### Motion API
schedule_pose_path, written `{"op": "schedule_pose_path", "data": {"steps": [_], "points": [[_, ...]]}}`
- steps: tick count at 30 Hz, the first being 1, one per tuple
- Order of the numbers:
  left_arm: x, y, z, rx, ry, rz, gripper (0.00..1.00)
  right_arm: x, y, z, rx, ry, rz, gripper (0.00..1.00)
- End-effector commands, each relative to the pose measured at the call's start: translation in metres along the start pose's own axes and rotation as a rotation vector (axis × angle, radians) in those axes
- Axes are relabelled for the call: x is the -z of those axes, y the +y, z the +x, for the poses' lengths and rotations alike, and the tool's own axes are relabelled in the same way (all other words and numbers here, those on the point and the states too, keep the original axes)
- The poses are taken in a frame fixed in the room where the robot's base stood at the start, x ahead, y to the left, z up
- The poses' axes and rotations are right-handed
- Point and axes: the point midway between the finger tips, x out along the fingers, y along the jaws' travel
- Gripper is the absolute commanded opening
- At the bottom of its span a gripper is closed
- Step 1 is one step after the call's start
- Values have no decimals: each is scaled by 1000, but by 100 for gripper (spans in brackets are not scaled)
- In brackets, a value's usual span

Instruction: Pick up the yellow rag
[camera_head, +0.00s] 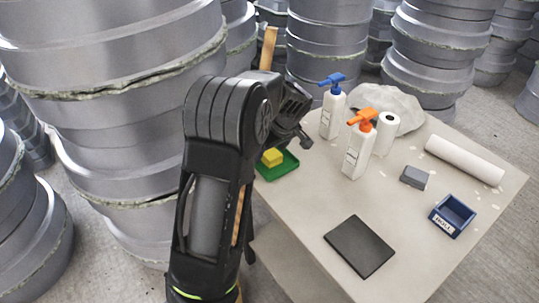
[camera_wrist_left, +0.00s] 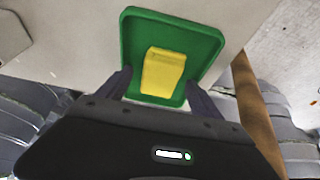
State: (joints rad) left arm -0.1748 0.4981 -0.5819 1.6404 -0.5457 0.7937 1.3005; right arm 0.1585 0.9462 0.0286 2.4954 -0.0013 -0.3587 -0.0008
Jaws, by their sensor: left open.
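The yellow rag (camera_head: 272,157) is a small folded block lying in a green tray (camera_head: 285,168) at the table's left edge in the head view. In the left wrist view the rag (camera_wrist_left: 163,73) lies in the middle of the green tray (camera_wrist_left: 133,40). My left gripper (camera_head: 300,138) is over the tray side of the table, partly hiding the tray from the head camera. In the wrist view its two fingers (camera_wrist_left: 160,90) are spread, one on each side of the rag, with nothing between them held. My right gripper is not in view.
The table (camera_head: 300,225) also bears a blue-topped bottle (camera_head: 332,110), an orange-topped bottle (camera_head: 358,148), paper rolls (camera_head: 464,160), a grey block (camera_head: 414,177), a blue bin (camera_head: 452,216) and a dark flat pad (camera_head: 359,246). Stacked grey moulds (camera_head: 120,110) stand close on the left and behind.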

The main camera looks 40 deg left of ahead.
Motion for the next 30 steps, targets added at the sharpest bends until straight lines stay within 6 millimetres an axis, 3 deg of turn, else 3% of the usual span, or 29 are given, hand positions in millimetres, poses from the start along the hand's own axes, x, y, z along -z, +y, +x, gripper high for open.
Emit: {"op": "schedule_pose_path", "data": {"steps": [5, 27, 30], "points": [[0, 0, 0, 0, 0, 0, 75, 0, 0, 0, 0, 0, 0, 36], [0, 0, 0, 0, 0, 0, 14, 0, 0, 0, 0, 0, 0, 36], [0, 0, 0, 0, 0, 0, 10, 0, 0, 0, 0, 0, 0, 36]]}}
